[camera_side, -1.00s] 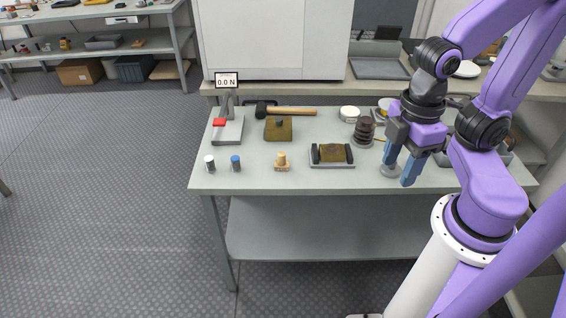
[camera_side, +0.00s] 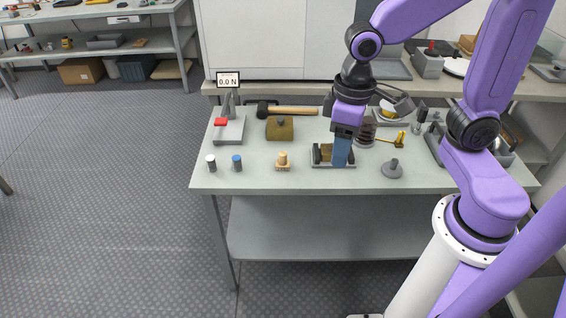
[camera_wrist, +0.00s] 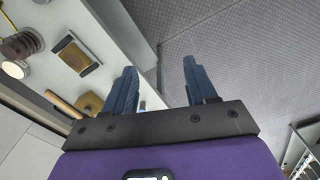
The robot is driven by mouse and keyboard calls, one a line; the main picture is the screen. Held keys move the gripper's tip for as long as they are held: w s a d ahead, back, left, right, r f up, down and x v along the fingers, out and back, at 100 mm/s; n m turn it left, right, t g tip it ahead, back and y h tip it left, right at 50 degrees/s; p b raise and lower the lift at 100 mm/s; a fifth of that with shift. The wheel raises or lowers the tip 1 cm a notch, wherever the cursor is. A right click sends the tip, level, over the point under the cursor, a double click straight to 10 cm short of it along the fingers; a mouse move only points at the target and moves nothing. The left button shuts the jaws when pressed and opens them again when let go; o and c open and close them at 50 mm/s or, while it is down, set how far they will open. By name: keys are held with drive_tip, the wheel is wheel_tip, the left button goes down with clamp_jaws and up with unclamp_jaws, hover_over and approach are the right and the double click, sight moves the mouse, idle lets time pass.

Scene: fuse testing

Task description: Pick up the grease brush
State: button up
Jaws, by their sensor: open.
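A small yellow piece with a thin stem (camera_side: 392,140) lies on the right half of the table in the side view. It may be the grease brush, but it is too small to be sure. My gripper (camera_side: 341,163) is to its left, pointing down with blue fingers, in front of a small tray with a brown block (camera_side: 325,153). One finger hides the other there. In the wrist view my gripper (camera_wrist: 161,75) has its fingers wide apart with nothing between them. The tray's brown block (camera_wrist: 77,56) shows left of the fingers in that view.
A grey knobbed disc (camera_side: 392,170) stands near the front edge. A wooden peg piece (camera_side: 283,161), a blue-topped cylinder (camera_side: 237,163) and a white-topped one (camera_side: 211,163) stand left. A mallet (camera_side: 292,111), brown knobbed block (camera_side: 280,128) and force stand (camera_side: 229,130) are behind.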

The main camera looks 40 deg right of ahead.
drive_tip(key=w+d+f+m, duration=0.1)
drive_tip(key=w+f+m, duration=0.1)
drive_tip(key=w+m, duration=0.95)
drive_tip(key=m, duration=0.6)
hover_over(283, 154)
drive_tip(key=f, duration=1.6)
drive_tip(key=shift+a+f, duration=0.15)
drive_tip(key=shift+a, duration=0.1)
drive_tip(key=shift+w+d+f, duration=0.1)
drive_tip(key=shift+d+f, duration=0.05)
drive_tip(key=shift+f, duration=1.3)
drive_tip(key=shift+d+f, duration=0.15)
drive_tip(key=shift+f, duration=1.3)
drive_tip(key=shift+c, duration=0.4)
clamp_jaws()
